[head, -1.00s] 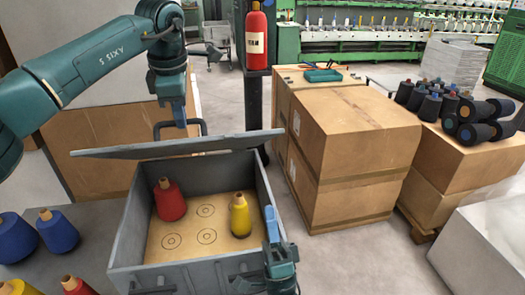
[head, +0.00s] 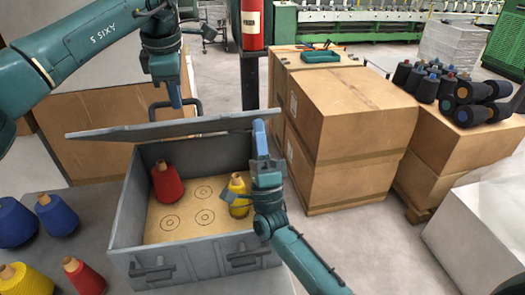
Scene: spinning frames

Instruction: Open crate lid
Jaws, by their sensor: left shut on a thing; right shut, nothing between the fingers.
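The grey crate (head: 125,215) stands open in the middle of the head view. Its grey lid (head: 110,132) is raised at the back and seen nearly edge-on, with a dark handle (head: 196,103) on it. My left gripper (head: 178,104) is shut at this handle. Inside the crate are a red spool (head: 167,185) at the back left and a yellow spool (head: 237,186) at the right, partly hidden by my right arm. My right gripper (head: 261,140) is shut and empty at the crate's right side, near the lid's right end; whether it touches the lid I cannot tell.
Blue spools (head: 57,214), a yellow spool (head: 18,281) and a red spool (head: 82,276) stand left of the crate. Cardboard boxes (head: 350,120) stand behind right, a fire extinguisher (head: 252,22) at the back. Dark spools (head: 470,115) sit far right.

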